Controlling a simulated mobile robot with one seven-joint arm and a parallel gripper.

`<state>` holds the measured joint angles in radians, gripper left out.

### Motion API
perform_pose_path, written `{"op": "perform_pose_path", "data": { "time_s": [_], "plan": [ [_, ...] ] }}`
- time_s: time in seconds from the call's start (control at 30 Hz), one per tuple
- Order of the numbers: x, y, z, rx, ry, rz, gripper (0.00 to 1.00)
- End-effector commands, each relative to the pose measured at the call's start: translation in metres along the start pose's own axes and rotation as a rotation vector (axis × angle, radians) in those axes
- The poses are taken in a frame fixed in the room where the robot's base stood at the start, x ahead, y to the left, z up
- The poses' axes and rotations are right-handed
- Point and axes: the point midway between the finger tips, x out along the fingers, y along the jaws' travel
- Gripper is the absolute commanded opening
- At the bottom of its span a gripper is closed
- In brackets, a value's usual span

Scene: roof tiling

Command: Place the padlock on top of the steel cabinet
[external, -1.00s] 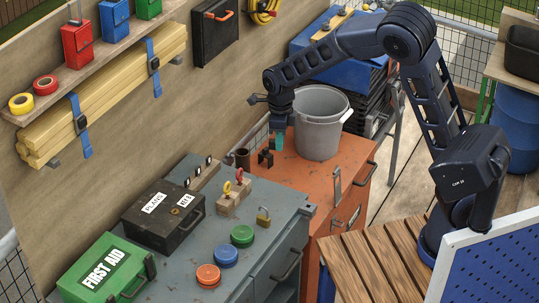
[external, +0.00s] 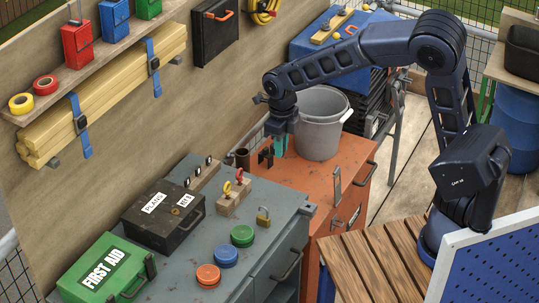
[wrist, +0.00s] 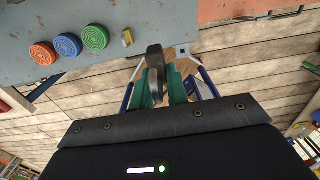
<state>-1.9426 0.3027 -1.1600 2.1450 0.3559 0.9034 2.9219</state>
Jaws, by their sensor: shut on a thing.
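A small brass padlock (external: 263,215) stands on the grey cabinet (external: 283,203), near its right edge. It also shows in the wrist view (wrist: 128,38). My gripper (external: 281,146), with green fingertips, is apart from it, farther back by the grey bucket over the orange cabinet (external: 330,172). In the wrist view my gripper (wrist: 160,85) is shut on a dark thing (wrist: 155,62) with a pale grey curved part. I cannot tell what this thing is. The frames do not make clear which cabinet is the steel one.
The grey bucket (external: 319,130) stands close beside my gripper. Orange (external: 208,275), blue (external: 226,256) and green (external: 242,235) round pieces lie on the grey cabinet. A black case (external: 165,218), a first aid box (external: 105,270) and a keyed block (external: 233,198) stand there too.

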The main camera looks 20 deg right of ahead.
Motion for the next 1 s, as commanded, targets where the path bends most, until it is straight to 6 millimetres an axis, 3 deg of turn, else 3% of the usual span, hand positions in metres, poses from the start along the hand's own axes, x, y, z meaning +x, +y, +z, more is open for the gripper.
{"op": "perform_pose_path", "data": {
  "time_s": [0.27, 0.8, 1.0],
  "plan": [
    [0.008, 0.001, -0.001, 0.006, 0.003, -0.002, 0.00],
    [0.120, 0.000, -0.001, 0.008, 0.004, -0.002, 0.00],
    [0.153, 0.001, -0.001, 0.005, 0.002, -0.001, 0.00]
  ]
}}
